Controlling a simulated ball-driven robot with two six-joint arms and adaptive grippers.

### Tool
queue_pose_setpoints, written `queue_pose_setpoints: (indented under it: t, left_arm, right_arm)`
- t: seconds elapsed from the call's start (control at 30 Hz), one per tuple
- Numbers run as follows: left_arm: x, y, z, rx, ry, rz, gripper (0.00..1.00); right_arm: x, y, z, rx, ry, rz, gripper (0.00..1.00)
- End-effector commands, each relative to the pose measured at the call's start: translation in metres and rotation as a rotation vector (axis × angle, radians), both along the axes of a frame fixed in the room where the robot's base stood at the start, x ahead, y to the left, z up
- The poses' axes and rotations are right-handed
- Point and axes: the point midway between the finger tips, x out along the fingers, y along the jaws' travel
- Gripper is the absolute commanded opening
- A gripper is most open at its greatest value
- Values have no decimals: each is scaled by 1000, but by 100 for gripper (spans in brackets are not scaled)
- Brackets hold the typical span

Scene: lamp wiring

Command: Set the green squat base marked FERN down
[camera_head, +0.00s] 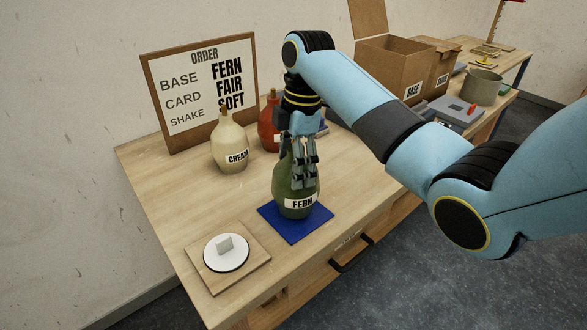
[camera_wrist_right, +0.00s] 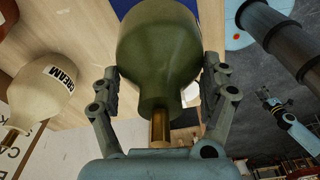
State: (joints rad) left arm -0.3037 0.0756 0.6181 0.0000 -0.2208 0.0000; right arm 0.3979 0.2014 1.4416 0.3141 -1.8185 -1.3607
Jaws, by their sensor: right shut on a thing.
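The green squat base (camera_head: 296,190) marked FERN stands upright at the blue mat (camera_head: 290,230) on the table; I cannot tell for sure whether its bottom touches the mat. My right gripper (camera_head: 302,172) comes from above and is shut on its upper part. In the right wrist view the green base (camera_wrist_right: 160,50) sits between the two fingers of the right gripper (camera_wrist_right: 160,95), with its brass neck pointing toward the palm.
A cream bottle (camera_head: 229,145) and a red bottle (camera_head: 268,125) stand behind, before the order board (camera_head: 200,90). A wooden plate with a white disc (camera_head: 226,252) lies at front left. Boxes (camera_head: 393,65) and a pot (camera_head: 483,87) are at the back right.

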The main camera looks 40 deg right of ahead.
Motion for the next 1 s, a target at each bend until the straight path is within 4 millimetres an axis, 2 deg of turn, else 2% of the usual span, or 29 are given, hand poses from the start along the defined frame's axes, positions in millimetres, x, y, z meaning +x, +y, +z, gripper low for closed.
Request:
queue_pose_setpoints:
  t: [0.17, 0.53, 0.57, 0.7, 1.0]
  left_arm:
    - [4, 2, 4, 3, -5, -1, 40]
    - [5, 4, 3, 4, -8, -1, 40]
    - [5, 4, 3, 4, -8, -1, 40]
    - [6, 4, 3, 4, -8, -1, 40]
    - [5, 4, 3, 4, -8, -1, 40]
  right_arm:
    - [1, 0, -16, 0, -3, 0, 21]
    - [1, 0, -20, 0, -4, 0, 21]
    - [0, 0, -21, 1, -2, 0, 83]
    - [0, 0, -21, 1, -2, 0, 100]
    - [0, 0, -19, 0, -2, 0, 100]
